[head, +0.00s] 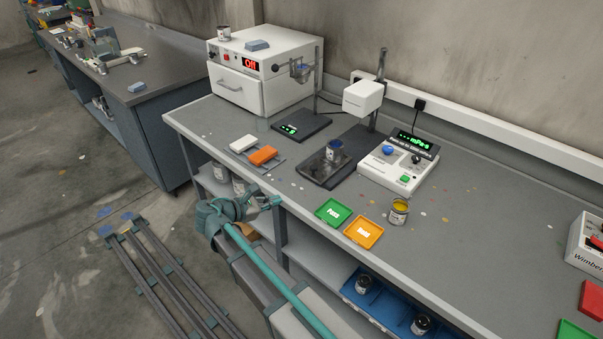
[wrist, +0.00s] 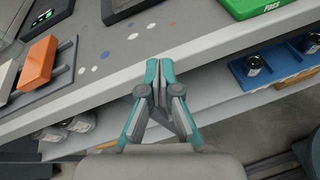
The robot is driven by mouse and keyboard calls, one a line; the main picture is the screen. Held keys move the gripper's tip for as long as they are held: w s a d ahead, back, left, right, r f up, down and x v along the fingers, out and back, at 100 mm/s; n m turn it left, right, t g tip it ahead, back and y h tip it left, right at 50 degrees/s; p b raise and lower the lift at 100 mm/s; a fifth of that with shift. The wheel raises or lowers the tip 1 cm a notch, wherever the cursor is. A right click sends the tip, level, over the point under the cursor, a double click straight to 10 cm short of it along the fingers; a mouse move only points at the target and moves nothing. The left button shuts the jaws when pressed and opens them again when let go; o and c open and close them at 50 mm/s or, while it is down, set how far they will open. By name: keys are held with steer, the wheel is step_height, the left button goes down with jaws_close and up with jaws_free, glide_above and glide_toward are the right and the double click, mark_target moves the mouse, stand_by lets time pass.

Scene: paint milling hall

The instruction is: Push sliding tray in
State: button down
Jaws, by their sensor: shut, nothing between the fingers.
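A blue tray (head: 389,303) sits on the shelf under the bench top, right of my gripper, and holds dark cans (head: 363,285). It is the likeliest sliding tray; how far it stands out is hard to tell. It also shows in the wrist view (wrist: 284,64) at the right, partly under the bench edge. My gripper (head: 274,201) is at the bench's front edge, apart from the blue tray. In the wrist view its fingertips (wrist: 159,70) are together and empty, in front of the grey edge.
The bench top (head: 470,235) carries a white oven (head: 237,92), an orange block (head: 263,155), a green tray (head: 333,212), an orange tray (head: 363,231) and a yellow paint can (head: 398,211). Cans (head: 220,172) stand on the shelf at left. Floor is open at far left.

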step_height(320, 180, up, 6)
steer(key=w+a+n+t+h, duration=0.1)
steer(key=n+h, duration=0.1)
steer(key=n, duration=0.1)
steer(key=p, duration=0.4)
glide_toward(311, 169)
steer(key=x, duration=0.6)
steer(key=shift+w+d+f+p, duration=0.15)
steer(key=shift+w+d+p, duration=0.15)
steer(key=shift+w+d, duration=0.15)
